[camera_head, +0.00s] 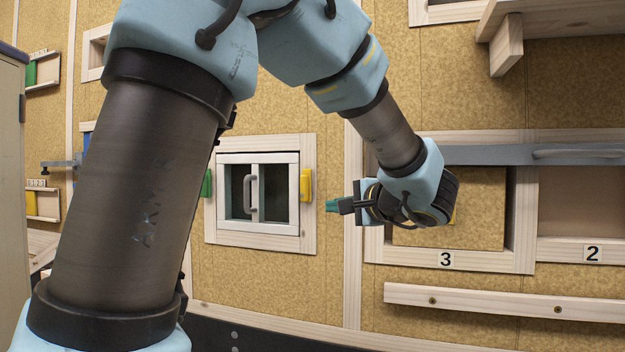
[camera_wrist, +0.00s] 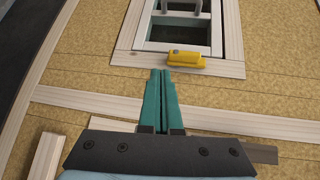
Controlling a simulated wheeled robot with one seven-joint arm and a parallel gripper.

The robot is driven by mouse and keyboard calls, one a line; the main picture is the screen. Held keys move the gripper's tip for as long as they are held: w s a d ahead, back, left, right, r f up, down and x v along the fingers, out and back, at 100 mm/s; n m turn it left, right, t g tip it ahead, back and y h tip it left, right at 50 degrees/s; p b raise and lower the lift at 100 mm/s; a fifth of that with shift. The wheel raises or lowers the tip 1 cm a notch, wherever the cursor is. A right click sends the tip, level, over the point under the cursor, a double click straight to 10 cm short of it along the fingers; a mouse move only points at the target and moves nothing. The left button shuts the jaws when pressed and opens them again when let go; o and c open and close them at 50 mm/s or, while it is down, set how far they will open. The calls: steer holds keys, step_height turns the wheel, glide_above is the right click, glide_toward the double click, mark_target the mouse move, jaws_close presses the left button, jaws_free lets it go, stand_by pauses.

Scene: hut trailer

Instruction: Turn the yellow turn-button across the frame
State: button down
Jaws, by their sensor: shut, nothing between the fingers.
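The yellow turn-button (camera_head: 306,185) sits upright on the right side of the wooden frame (camera_head: 308,236) around a small white-framed window (camera_head: 273,229). It also shows in the wrist view (camera_wrist: 186,60), lying along the frame beside the window's edge. My gripper (camera_head: 331,206) is to the right of the turn-button in the head view, its green fingertips pointing left. In the wrist view, the closed fingers (camera_wrist: 160,75) point toward the turn-button and stay apart from it. Nothing is between them. A grey handle (camera_head: 251,194) is on the window.
A green turn-button (camera_head: 207,184) is on the window frame's left side. A wooden rail (camera_head: 500,302) runs below.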

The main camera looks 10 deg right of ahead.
steer(key=s+d+r+t+h, duration=0.1)
steer(key=d+r+t, duration=0.1)
steer(key=d+r, duration=0.2)
steer(key=shift+s+r+m+t, duration=0.15)
steer(key=shift+r+m+t, duration=0.15)
steer(key=shift+r, duration=0.15)
steer(key=shift+d, duration=0.1)
steer(key=p, duration=0.5)
glide_toward(309, 180)
steer(key=w+d, duration=0.2)
steer(key=shift+w+r, duration=0.25)
steer(key=shift+r, duration=0.15)
steer(key=w+a+p, duration=0.1)
steer(key=w+a, duration=0.1)
steer(key=shift+w+a, duration=0.15)
steer(key=shift+a, duration=0.25)
steer(key=shift+w+a+f+p, duration=0.2)
steer(key=shift+w+a+p, duration=0.05)
steer(key=shift+a+p, duration=0.15)
steer(key=shift+a, duration=0.1)
